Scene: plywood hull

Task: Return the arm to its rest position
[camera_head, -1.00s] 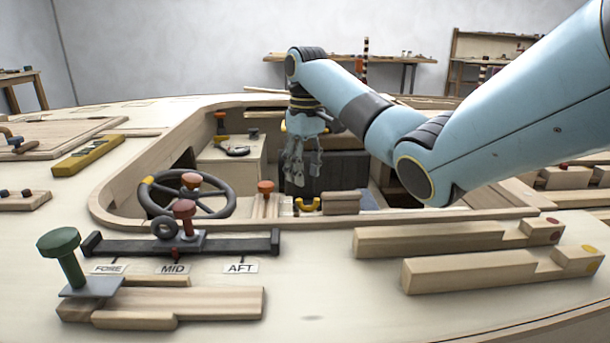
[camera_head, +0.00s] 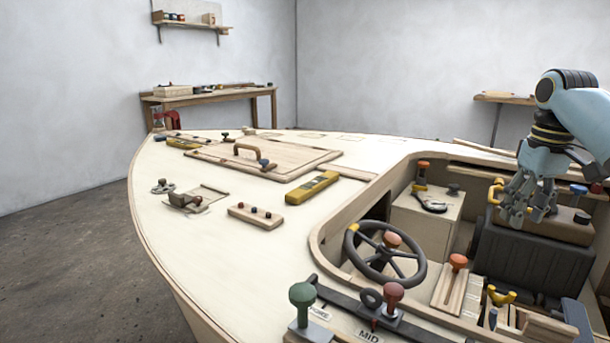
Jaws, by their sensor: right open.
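My right gripper (camera_head: 527,212) is at the right of the head view, fingers pointing down and apart, with nothing between them. It hangs over the hull's cockpit opening, in front of or above the dark seat (camera_head: 530,258); I cannot tell the exact gap. Its pale blue arm comes in from the right edge and is mostly out of the picture. My left gripper does not show.
The steering wheel (camera_head: 385,253) and an orange-knobbed lever (camera_head: 455,270) stand left of the gripper. A box (camera_head: 425,222) with a hook on top is behind them. A green knob (camera_head: 302,296) stands on the front deck. The left deck holds a hatch (camera_head: 265,160) and a yellow level (camera_head: 312,187).

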